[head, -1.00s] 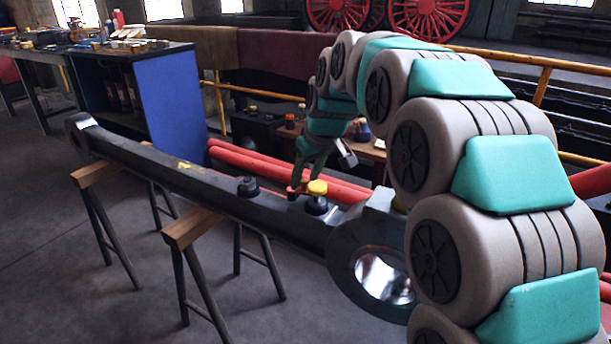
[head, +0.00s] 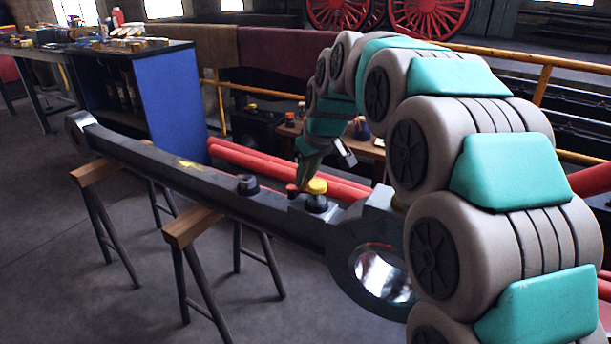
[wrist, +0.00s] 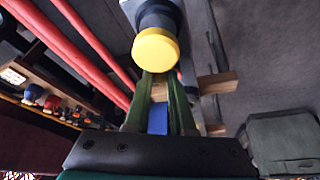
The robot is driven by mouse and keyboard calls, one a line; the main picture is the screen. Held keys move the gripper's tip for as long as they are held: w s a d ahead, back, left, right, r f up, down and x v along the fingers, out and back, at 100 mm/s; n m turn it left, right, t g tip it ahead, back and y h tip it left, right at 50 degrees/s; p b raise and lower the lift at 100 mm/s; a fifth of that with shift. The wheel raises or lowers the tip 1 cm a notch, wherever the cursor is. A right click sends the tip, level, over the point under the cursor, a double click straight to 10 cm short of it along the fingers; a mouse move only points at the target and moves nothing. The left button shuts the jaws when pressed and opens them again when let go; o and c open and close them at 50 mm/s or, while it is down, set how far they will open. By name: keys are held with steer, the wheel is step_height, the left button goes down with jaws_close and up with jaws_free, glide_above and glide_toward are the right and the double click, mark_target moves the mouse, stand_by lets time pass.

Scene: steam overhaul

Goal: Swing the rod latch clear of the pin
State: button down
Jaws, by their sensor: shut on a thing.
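The long dark steel rod (head: 150,163) lies across trestles, its large ringed end (head: 352,270) nearest me. A yellow-capped round post (head: 317,192) stands on the rod near that end; its cap (wrist: 155,48) fills the upper middle of the wrist view. A small red piece (head: 292,190), apparently part of the rod latch, sits just left of the post. My gripper (head: 302,184) points down beside the yellow cap, shut at the red piece. In the wrist view, its green fingers (wrist: 160,80) run up behind the cap, which hides their tips and grasp. I cannot make out the pin clearly.
A dark round knob (head: 248,184) stands on the rod farther left. Red pipes (head: 240,162) run behind it. A blue-sided bench (head: 172,106) stands at the back left. Wooden-topped trestles (head: 190,226) support the rod. The floor at front left is clear.

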stand_by(0.3)
steer(key=n+b, duration=0.1)
steer(key=w+n+g+y+b, duration=0.1)
steer(key=n, duration=0.1)
steer(key=shift+w+f+n, duration=0.1)
steer(key=shift+n, duration=0.2)
steer(key=n, duration=0.1)
steer(key=w+n+g+b, duration=0.1)
steer(key=shift+d+n+y, duration=0.1)
steer(key=shift+n+y, duration=0.2)
steer(key=shift+n, duration=0.1)
steer(key=n, duration=0.2)
steer(key=w+n+g, duration=0.1)
steer(key=shift+a+n+y, duration=0.2)
steer(key=shift+n+y, duration=0.1)
steer(key=shift+n, duration=0.1)
steer(key=shift+w+a+n+g, duration=0.15)
steer(key=shift+n+g, duration=0.35)
steer(key=shift+n, duration=0.3)
steer(key=c, duration=0.8)
jaws_free()
steer(key=shift+o, duration=0.2)
